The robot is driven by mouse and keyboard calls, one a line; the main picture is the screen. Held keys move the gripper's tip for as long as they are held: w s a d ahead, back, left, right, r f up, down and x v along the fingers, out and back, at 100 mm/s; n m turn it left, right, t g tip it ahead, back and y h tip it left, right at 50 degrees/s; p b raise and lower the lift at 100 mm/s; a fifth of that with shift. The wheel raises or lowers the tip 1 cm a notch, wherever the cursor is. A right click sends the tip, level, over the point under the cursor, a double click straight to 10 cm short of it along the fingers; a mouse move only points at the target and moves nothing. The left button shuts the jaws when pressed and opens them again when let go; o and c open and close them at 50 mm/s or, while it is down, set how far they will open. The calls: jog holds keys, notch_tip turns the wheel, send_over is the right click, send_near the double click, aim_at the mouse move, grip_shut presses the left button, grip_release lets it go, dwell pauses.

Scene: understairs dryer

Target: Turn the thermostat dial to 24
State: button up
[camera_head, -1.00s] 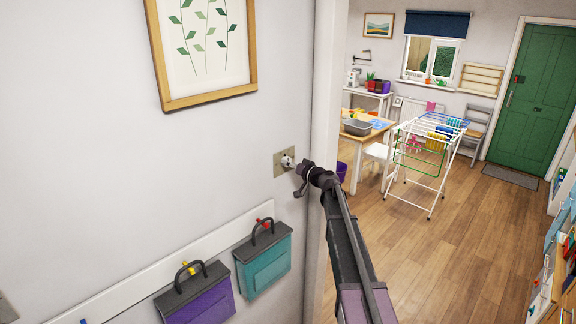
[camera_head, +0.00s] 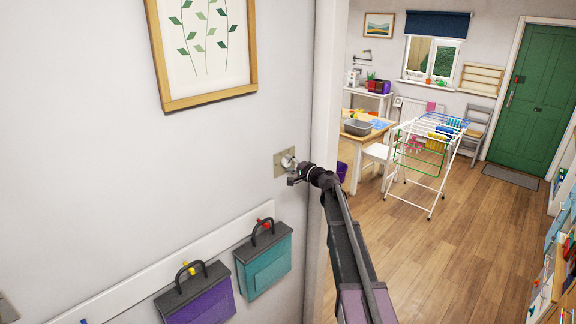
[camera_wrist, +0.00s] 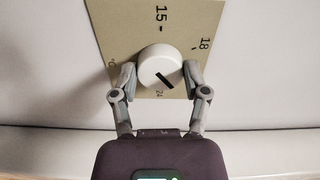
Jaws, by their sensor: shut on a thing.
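The thermostat dial (camera_wrist: 158,66) is a round white knob with a black pointer line. It sits on a beige wall plate (camera_wrist: 118,35) marked 15 at the top, 18 at upper right and 24 below the knob. The pointer slants to the lower right, a little to the right of the 24. Another number at left is partly hidden by a finger. My gripper (camera_wrist: 160,76) is shut on the dial, one finger on each side. In the head view, the plate (camera_head: 279,167) is on the wall and my gripper (camera_head: 294,172) is at it.
A framed leaf print (camera_head: 208,98) hangs above the plate. Below, a teal bag (camera_head: 264,265) and a purple bag (camera_head: 203,301) hang from a peg rail (camera_head: 135,281). A white wall edge (camera_head: 323,120) stands just right. A drying rack (camera_head: 425,165) is in the room beyond.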

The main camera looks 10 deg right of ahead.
jog(key=m, duration=0.6)
jog(key=shift+s+m, duration=0.1)
jog(key=shift+m, duration=0.3)
jog(key=o, duration=1.2)
jog(key=shift+a, duration=0.1)
jog(key=shift+c, duration=0.2)
jog(key=v, duration=1.2)
